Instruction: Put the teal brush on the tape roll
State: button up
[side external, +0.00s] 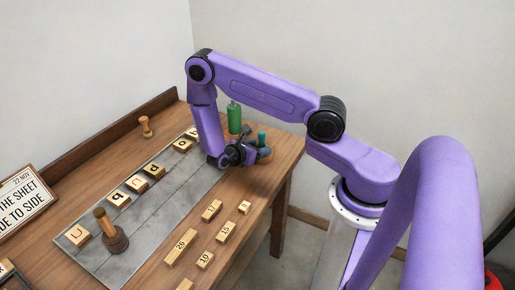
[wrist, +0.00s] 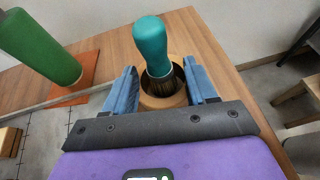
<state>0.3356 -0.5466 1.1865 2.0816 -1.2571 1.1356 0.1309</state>
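The teal brush (wrist: 151,42) stands handle up in the wrist view, slightly tilted, with its dark bristles down inside a tan ring (wrist: 176,98). The ring looks like a tape roll or a round holder; I cannot tell which. In the side view the teal handle (side external: 262,137) shows at the far right end of the table. My gripper (wrist: 163,82) has its blue fingers apart, one on each side of the brush and ring, with gaps beside the bristles. I cannot tell whether the fingers touch the ring. In the side view my gripper (side external: 250,152) is low, beside the brush.
A green bottle-like cylinder (wrist: 38,45) stands on an orange square (wrist: 86,72) left of my gripper. A grey slab (side external: 150,215) carries letter blocks and a wooden hand stamp (side external: 108,230). Number blocks (side external: 181,247) lie along the front. The table edge is close on the right.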

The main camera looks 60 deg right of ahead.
jog(key=shift+r, duration=0.1)
jog(key=a+r+m+y, duration=0.2)
jog(key=a+r, duration=0.8)
jog(key=a, duration=0.5)
jog(key=s+a+r+y, duration=0.2)
jog(key=s+r+y, duration=0.1)
jog(key=s, duration=0.3)
jog(key=s+a+r+m+t+y, duration=0.1)
jog(key=s+a+r+y, duration=0.1)
jog(key=s+r+y, duration=0.2)
jog(key=s+a+r+t+y, duration=0.1)
jog(key=s+a+r+y, duration=0.2)
jog(key=s, duration=0.7)
jog(key=shift+r+m+y, duration=0.3)
jog(key=shift+r+y, duration=0.25)
jog(key=shift+y, duration=0.25)
